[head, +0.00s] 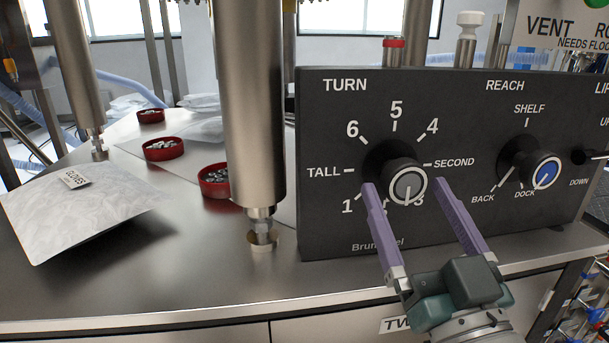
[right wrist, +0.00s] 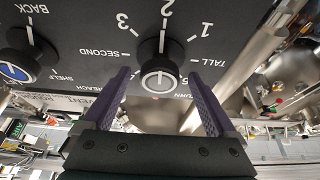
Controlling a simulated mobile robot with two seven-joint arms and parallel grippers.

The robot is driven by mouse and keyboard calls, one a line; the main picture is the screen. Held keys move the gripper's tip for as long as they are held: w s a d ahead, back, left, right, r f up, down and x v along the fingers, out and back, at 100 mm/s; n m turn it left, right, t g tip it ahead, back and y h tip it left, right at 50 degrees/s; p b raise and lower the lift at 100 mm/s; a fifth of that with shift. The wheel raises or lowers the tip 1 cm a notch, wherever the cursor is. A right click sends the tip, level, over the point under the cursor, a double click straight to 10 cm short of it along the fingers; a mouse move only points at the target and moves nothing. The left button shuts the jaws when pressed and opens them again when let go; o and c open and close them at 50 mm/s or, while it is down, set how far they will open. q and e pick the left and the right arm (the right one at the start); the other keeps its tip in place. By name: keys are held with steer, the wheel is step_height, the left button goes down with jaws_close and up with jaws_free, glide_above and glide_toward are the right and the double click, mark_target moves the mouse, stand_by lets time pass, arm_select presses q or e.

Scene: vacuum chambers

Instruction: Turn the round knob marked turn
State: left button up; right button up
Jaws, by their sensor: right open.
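The round knob (head: 408,186) under the word TURN is black with a grey cap and a white line. It sits on the black control panel (head: 330,230). In the right wrist view the knob (right wrist: 158,77) shows upside down, with its white line toward the 2. My right gripper (head: 404,184) is open, its purple fingers on either side of the knob. In the right wrist view the gripper (right wrist: 157,75) shows gaps beside the knob. The knob and fingers partly hide the lower numbers in the head view. My left gripper is not in view.
A blue-capped REACH knob (head: 545,172) is to the right on the same panel, with a small lever (head: 588,156) beyond it. A steel post (head: 252,110) stands left of the panel. Red dishes (head: 163,150) and a GLOVES packet (head: 80,210) lie on the steel bench.

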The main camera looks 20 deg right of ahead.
mark_target(425, 177)
steer(key=v, duration=0.7)
steer(key=shift+s, duration=0.2)
steer(key=shift+a, duration=0.1)
steer(key=w+a+r+n+g+y+p, duration=0.1)
steer(key=w+r+n+g+y+p, duration=0.2)
steer(key=r+p, duration=0.65)
steer(key=a+r+g+y+p, duration=0.2)
steer(key=r+g+p, duration=0.35)
steer(key=p, duration=0.65)
steer(key=s+a+r+n+g+p, duration=0.1)
steer(key=s+r+g+p, duration=0.4)
steer(key=s+r+p, duration=0.45)
steer(key=s+r+n+g+p, duration=0.1)
steer(key=s+r+g+p, duration=0.45)
steer(key=r+p, duration=0.6)
step_height(425, 177, up, 35)
steer(key=p, duration=3.6)
steer(key=shift+s+t, duration=0.15)
steer(key=shift+t, duration=0.15)
steer(key=shift+f, duration=0.1)
